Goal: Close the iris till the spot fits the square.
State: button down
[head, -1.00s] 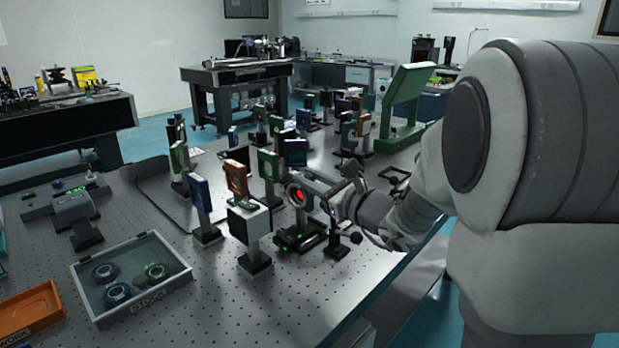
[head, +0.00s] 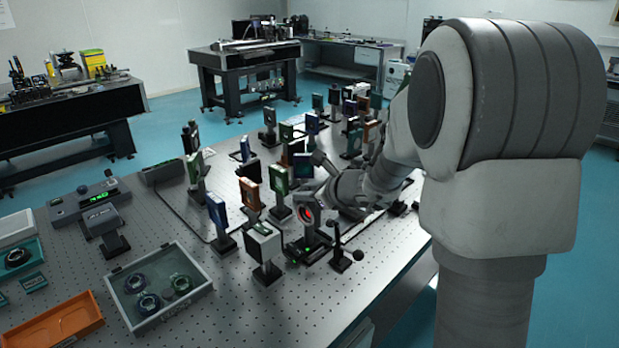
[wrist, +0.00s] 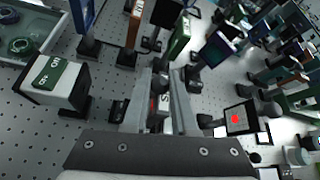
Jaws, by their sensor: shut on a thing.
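The iris (head: 307,213) is a round mount with a red glowing face, upright on a post over a dark base with small green lights. My gripper (wrist: 168,78) is at the iris, its two grey fingers pointing away from the wrist camera. It is shut on the iris lever, mostly hidden between the fingers. A dark part with a white label and a red edge shows between them. In the wrist view, a dark square screen (wrist: 242,125) right of the fingers carries a round red spot (wrist: 236,119). I cannot tell how the spot's size compares with the square.
Several coloured optic mounts crowd behind. A grey tray (head: 158,288) and an orange tray (head: 62,325) lie front left.

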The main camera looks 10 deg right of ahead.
jog(key=shift+w+a+r+g+p, duration=0.25)
jog(key=shift+g+p, duration=0.25)
jog(key=shift+p, duration=0.6)
jog(key=shift+w+f+h+p, duration=0.1)
jog(key=shift+f+h+p, duration=0.05)
jog(key=shift+h+p, duration=0.25)
jog(key=shift+f, duration=0.1)
jog(key=c, duration=0.7)
grip_release()
